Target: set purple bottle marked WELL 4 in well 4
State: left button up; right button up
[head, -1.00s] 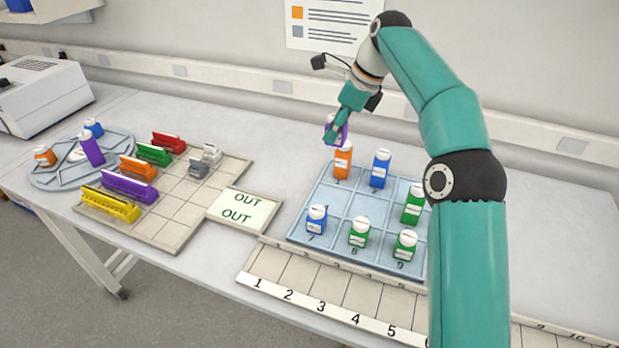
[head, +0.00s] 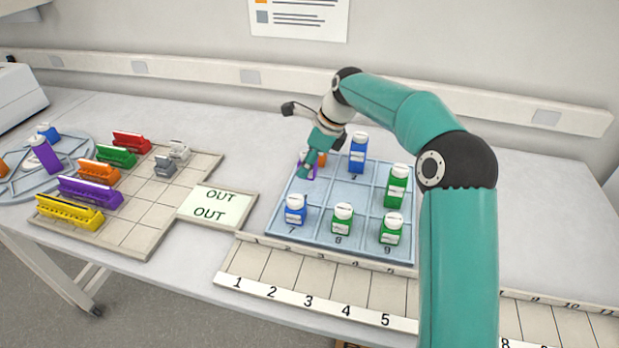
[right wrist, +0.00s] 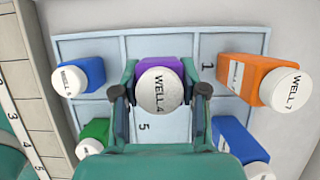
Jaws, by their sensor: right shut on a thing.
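The purple bottle (right wrist: 160,68), its white cap reading WELL 4, is between the fingers of my right gripper (right wrist: 161,92). In the head view the purple bottle (head: 304,171) is low at the left side of the blue numbered tray (head: 335,236), in line with its middle-left well, in front of the orange bottle. It looks roughly upright. My right gripper (head: 308,168) is shut on it and partly hides it. I cannot tell whether its base touches the well floor. The numbers 1 and 5 show on the wells beside it. My left gripper is not in view.
An orange bottle (right wrist: 240,78) and blue bottle (head: 357,152) stand in the back row. A blue bottle (head: 295,210) and green bottles (head: 342,218) fill the front row; another green bottle (head: 396,187) stands middle right. The centre well is empty. An OUT plate (head: 216,204) lies left.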

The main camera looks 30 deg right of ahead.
aim_at(308, 177)
jog(key=shift+f, duration=2.1)
jog(key=o, duration=1.1)
jog(key=shift+f, duration=0.1)
jog(key=v, duration=1.2)
